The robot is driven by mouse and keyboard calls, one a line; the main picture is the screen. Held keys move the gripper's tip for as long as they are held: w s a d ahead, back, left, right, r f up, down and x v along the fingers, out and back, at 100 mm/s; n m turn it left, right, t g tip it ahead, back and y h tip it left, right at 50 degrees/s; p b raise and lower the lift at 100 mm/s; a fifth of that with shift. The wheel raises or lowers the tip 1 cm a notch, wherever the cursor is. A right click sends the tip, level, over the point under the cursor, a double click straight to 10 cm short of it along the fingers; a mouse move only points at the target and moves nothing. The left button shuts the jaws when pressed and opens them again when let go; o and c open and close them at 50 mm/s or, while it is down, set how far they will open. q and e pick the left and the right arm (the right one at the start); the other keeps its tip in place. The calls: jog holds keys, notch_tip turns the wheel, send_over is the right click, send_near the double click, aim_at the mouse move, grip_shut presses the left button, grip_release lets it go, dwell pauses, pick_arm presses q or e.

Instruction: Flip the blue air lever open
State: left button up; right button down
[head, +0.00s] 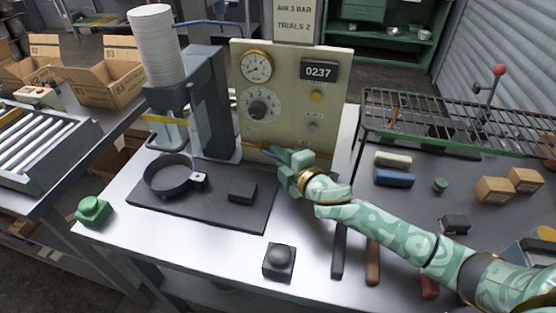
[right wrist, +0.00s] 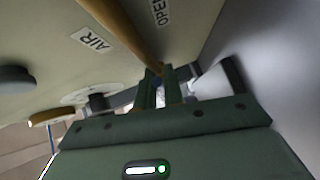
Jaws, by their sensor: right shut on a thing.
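The blue air lever (head: 268,154) sits low on the cream control panel (head: 335,100), mostly hidden by my right gripper (head: 277,155). A yellow pipe runs along the panel beside it. The labels AIR (right wrist: 92,40) and OPEN (right wrist: 160,10) lie on either side of the pipe. My left gripper is not in view.
A press (head: 208,105) with a white stack (head: 155,45) stands left of the panel. A black mat (head: 225,215) holds a ring-shaped pan (head: 170,188) and a dark block (head: 242,190). A wire rack (head: 450,120) is to the right.

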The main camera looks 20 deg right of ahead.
jog(key=shift+f, duration=0.1)
jog(key=c, duration=1.5)
grip_release()
jog(key=p+v, duration=0.2)
jog(key=v, duration=1.4)
jog(key=shift+s+d, duration=0.1)
jog(key=shift+s, duration=0.1)
